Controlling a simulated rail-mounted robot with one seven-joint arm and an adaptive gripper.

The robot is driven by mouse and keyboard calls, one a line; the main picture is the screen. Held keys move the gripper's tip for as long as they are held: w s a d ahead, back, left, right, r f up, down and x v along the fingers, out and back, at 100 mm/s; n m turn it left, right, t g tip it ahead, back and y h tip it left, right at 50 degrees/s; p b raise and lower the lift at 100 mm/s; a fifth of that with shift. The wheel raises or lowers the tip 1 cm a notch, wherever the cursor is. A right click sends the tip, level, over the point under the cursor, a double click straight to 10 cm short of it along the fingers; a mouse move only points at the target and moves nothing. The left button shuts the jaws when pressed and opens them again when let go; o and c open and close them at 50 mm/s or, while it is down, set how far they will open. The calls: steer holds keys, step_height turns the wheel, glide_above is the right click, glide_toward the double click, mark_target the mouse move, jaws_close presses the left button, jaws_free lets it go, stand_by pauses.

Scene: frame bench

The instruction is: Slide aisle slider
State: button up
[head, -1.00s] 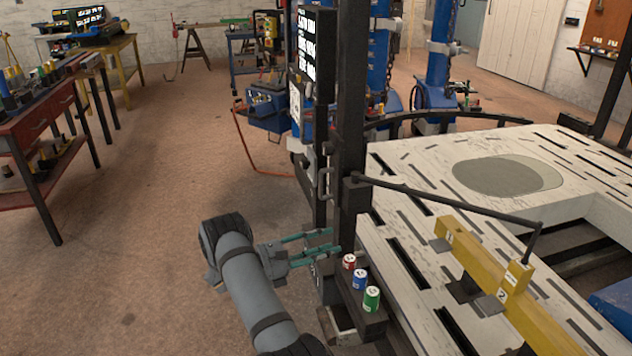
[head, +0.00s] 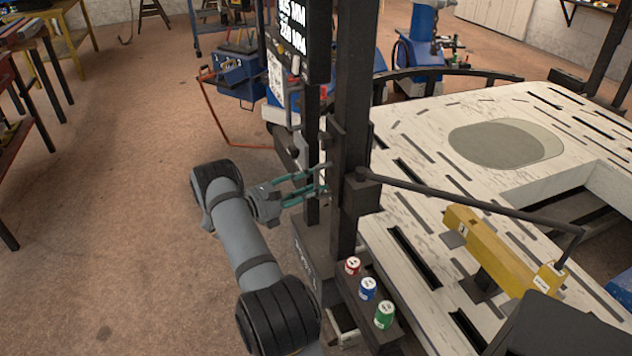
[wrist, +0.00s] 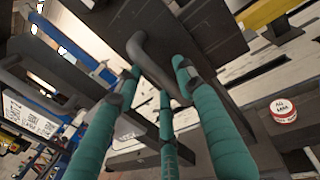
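A dark curved handle (wrist: 140,50) on a dark plate crosses the wrist view near my fingertips. I take it to be the slider's handle. In the head view my gripper (head: 328,180) reaches right to the dark upright post (head: 350,120), its green fingers spread apart. In the wrist view the green fingers of my gripper (wrist: 158,75) stand apart on either side of the handle's lower part. I cannot tell whether they touch it. The contact area is partly hidden in the head view.
Red (head: 352,266), blue (head: 368,289) and green (head: 384,315) canisters stand on a dark ledge below the gripper. A white slotted bench (head: 440,180) with a yellow beam (head: 490,247) lies to the right. A display (head: 295,30) hangs above. Open floor lies left.

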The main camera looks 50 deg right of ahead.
steer(key=shift+s+d, duration=0.15)
steer(key=shift+d, duration=0.5)
steer(key=c, duration=0.3)
jaws_close()
